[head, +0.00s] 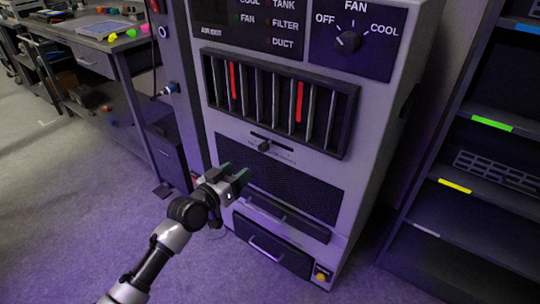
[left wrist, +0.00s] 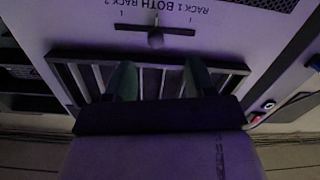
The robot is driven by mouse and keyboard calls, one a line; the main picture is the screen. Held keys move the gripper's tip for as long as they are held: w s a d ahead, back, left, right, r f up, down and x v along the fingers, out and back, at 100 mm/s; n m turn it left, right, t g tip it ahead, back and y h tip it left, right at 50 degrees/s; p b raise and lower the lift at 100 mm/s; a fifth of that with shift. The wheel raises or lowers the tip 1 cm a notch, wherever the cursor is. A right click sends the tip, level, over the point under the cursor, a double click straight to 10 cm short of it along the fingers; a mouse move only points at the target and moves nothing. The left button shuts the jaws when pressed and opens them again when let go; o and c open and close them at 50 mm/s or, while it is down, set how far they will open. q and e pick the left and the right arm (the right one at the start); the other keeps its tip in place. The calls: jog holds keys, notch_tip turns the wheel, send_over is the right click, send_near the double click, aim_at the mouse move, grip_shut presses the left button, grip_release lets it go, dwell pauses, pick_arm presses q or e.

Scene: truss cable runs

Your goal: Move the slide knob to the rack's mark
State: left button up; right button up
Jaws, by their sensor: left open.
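The slide knob (head: 264,146) is a small dark knob on a short slot in the grey cabinet's front, below the slatted vent. In the left wrist view the knob (left wrist: 155,40) shows upside down, near the middle of its slot, by the word BOTH. The RACK 1 mark (left wrist: 191,10) is to its right there and the RACK 2 mark (left wrist: 127,28) to its left. My left gripper (head: 236,173) is open and empty, below and left of the knob, apart from it. Its green fingers (left wrist: 160,80) also show in the left wrist view. My right gripper is out of view.
Above the slot are the slatted vent (head: 280,100) with red strips and a fan dial (head: 348,41). Below are a mesh panel (head: 290,187) and a drawer handle (head: 266,250). A shelf rack (head: 478,124) stands right, a workbench (head: 100,42) left.

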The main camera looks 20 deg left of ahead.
aim_at(261, 149)
pick_arm(q)
jog(key=x, duration=0.3)
jog(key=r+b+x, duration=0.1)
jog(key=x, duration=0.2)
jog(key=r+x, duration=0.1)
jog(key=x, duration=0.3)
jog(key=shift+d+b, duration=0.25)
jog(key=shift+b, duration=0.1)
jog(key=shift+w+d, duration=0.15)
jog(key=shift+w, duration=0.25)
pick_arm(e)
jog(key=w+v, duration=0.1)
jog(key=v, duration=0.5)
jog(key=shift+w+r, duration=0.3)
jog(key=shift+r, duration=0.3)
pick_arm(q)
jog(key=shift+c, duration=0.3)
grip_shut()
